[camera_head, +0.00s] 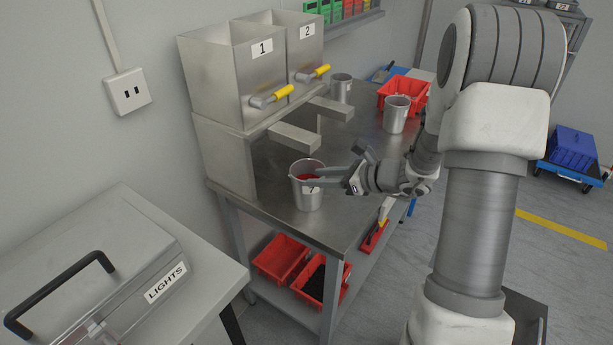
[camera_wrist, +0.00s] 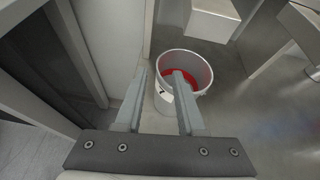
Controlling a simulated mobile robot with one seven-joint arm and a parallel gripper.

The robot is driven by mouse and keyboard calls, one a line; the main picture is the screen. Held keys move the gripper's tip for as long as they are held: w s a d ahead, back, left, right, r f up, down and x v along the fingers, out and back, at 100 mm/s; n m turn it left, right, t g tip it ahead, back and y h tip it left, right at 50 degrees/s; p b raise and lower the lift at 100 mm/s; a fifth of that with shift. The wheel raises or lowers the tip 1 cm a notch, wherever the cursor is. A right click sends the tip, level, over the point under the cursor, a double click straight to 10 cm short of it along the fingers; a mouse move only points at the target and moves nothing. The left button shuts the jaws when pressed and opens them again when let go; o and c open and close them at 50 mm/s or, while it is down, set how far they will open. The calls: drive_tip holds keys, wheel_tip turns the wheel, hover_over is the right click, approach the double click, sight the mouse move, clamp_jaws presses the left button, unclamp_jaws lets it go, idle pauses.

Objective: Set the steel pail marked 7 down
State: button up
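The steel pail marked 7 (camera_head: 306,200) stands upright on the steel bench (camera_head: 345,215), close to its front left corner, and has red contents. In the wrist view the pail (camera_wrist: 194,56) is just beyond my fingers, with part of its label showing between them. My gripper (camera_head: 309,177) reaches in from the right at rim height. In the wrist view my gripper (camera_wrist: 160,76) has its fingers apart: one lies outside the pail on the left, the other overlaps the mouth. A gap shows between the fingers and the pail wall. The right finger covers part of the rim.
Hoppers 1 (camera_head: 228,75) and 2 (camera_head: 293,45) with yellow handles stand at the back, spouts (camera_head: 295,138) jutting over the bench. Two other pails (camera_head: 396,118) (camera_head: 341,90) and a red bin (camera_head: 401,88) stand farther along. A LIGHTS box (camera_head: 140,265) sits at front left.

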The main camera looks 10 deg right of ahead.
drive_tip(key=v, duration=0.6)
drive_tip(key=s+a+r+n+g+h, duration=0.2)
drive_tip(key=s+a+r+n, duration=0.1)
drive_tip(key=s+n, duration=0.4)
drive_tip(key=s+a+r+n+g+h, duration=0.2)
drive_tip(key=s+a+r+n, duration=0.15)
drive_tip(key=s+n, duration=0.35)
drive_tip(key=s+a+r+n+g+h, duration=0.1)
drive_tip(key=s+a+r+n+h, duration=0.2)
drive_tip(key=s+n, duration=0.35)
drive_tip(key=s+d+r+n+t+h+p, duration=0.1)
drive_tip(key=s+d+r+n+h+p, duration=0.1)
drive_tip(key=s+d+r+n+p, duration=0.2)
drive_tip(key=shift+r+n+t+h, duration=0.35)
drive_tip(key=shift+r+n, duration=0.3)
drive_tip(key=shift+r, duration=1)
